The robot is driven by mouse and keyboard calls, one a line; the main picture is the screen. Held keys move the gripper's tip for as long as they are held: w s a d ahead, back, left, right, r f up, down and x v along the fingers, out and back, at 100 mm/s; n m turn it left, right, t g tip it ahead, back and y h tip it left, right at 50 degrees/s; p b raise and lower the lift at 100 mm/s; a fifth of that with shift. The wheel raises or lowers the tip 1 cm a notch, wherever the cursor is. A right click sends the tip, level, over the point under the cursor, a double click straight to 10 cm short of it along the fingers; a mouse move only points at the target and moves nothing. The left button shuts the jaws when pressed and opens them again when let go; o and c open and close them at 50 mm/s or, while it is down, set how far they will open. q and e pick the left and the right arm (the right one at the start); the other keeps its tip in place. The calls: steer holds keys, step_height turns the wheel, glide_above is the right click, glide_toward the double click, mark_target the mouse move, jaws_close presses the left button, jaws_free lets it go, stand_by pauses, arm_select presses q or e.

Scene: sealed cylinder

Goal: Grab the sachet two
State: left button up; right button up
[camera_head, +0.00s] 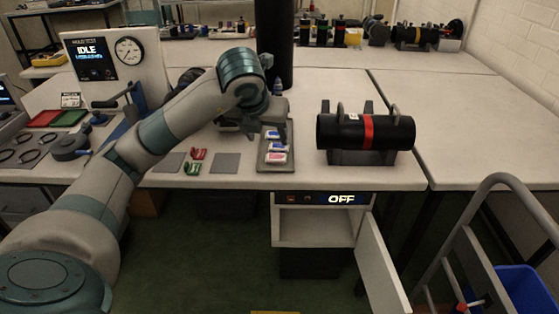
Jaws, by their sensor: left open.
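Several small sachets lie in a grey tray (263,163) near the front edge of the table: a blue-and-white one (272,134) at the back, a white-and-blue one (278,154) in the middle and a pink one (276,158) in front. Any numbers on them are too small to read, so I cannot tell which is sachet two. My left gripper (277,124) is over the back of the tray, open, with its fingers pointing down near the back sachet. I cannot tell whether it touches it. My right gripper is not in view.
A black cylinder with a red band (368,132) rests on a stand right of the tray. Red (198,154) and green (192,168) items lie left, between grey squares. A black column (274,45) stands behind my gripper. Below, a cabinet door (385,265) hangs open under an OFF display.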

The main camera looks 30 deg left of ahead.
arm_select(q)
steer(key=shift+a+r, duration=0.3)
steer(key=shift+a, duration=0.05)
glide_toward(276, 159)
steer(key=shift+p+x, duration=0.75)
steer(key=shift+x, duration=0.45)
steer(key=shift+w+a+f, duration=0.15)
steer(key=shift+w, duration=0.05)
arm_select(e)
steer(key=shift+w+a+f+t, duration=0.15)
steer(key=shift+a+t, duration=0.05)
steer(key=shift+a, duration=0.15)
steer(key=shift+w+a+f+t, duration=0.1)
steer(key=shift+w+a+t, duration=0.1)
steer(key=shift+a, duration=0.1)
